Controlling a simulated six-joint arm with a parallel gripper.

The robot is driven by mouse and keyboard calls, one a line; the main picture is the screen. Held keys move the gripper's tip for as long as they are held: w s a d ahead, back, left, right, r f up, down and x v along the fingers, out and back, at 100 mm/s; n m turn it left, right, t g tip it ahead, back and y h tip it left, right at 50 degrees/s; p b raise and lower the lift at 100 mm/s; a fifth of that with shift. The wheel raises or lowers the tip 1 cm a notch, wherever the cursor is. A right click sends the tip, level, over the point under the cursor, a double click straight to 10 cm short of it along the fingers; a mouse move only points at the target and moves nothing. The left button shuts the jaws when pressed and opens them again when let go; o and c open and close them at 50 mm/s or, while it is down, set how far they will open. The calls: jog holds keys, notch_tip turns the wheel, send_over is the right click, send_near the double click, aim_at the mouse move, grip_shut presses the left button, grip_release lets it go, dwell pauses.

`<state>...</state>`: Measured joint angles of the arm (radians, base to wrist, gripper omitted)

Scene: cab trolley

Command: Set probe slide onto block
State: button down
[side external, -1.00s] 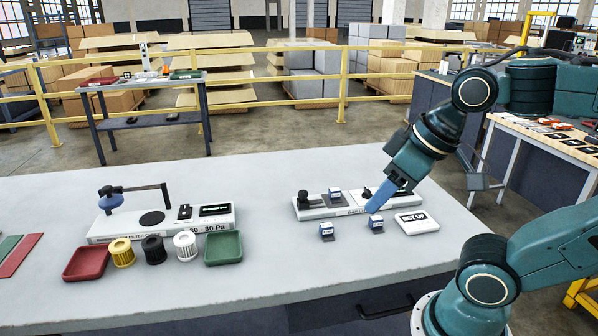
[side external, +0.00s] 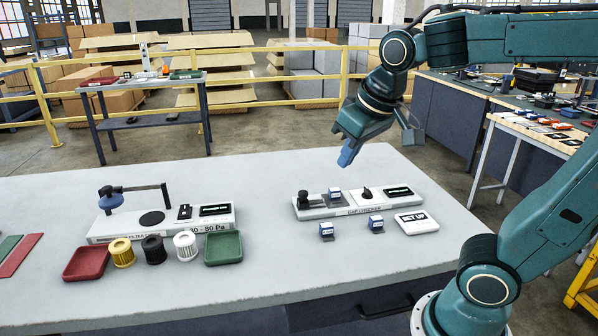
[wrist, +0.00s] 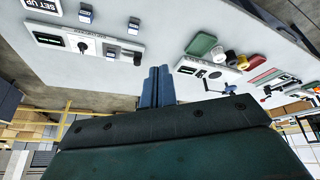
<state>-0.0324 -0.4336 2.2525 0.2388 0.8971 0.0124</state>
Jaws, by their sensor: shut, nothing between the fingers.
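My gripper (side external: 348,154) is shut and empty, raised above the far side of the table behind the white instrument base (side external: 356,212). Its blue fingers also show together in the wrist view (wrist: 157,86). On the base, a small blue-and-white piece (side external: 335,194) sits on a dark grey plate (side external: 332,203). Two similar pieces stand on the table in front, the left loose piece (side external: 326,231) and the right loose piece (side external: 376,223). I cannot tell by label which is the probe slide or the block.
The base carries a black knob post (side external: 303,199), a pointer dial (side external: 366,193) and a display (side external: 398,191). A "SET UP" panel (side external: 416,222) lies to the right. At left are a second instrument (side external: 160,222), red and green trays (side external: 224,248) and several filter cylinders (side external: 154,249).

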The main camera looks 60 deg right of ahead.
jog(key=w+d+f+m+g+h, duration=0.2)
jog(key=w+d+m+h, duration=0.15)
jog(key=w, duration=1.25)
jog(key=w+d+f+m+g+h, duration=0.2)
jog(key=w+f+m+g, duration=0.1)
jog(key=w+f, duration=0.7)
jog(key=shift+f+m+g, duration=0.3)
jog(key=shift+f+m, duration=0.45)
jog(key=shift+f, duration=0.6)
jog(key=shift+w+d+f, duration=0.1)
send_near(298, 199)
jog(key=w+f, duration=0.1)
jog(key=f, duration=0.1)
jog(key=w+f, duration=0.2)
jog(key=shift+s+d+f, duration=0.15)
jog(key=shift+s+d, duration=1.3)
jog(key=shift+s, duration=0.05)
jog(key=shift+d, duration=0.1)
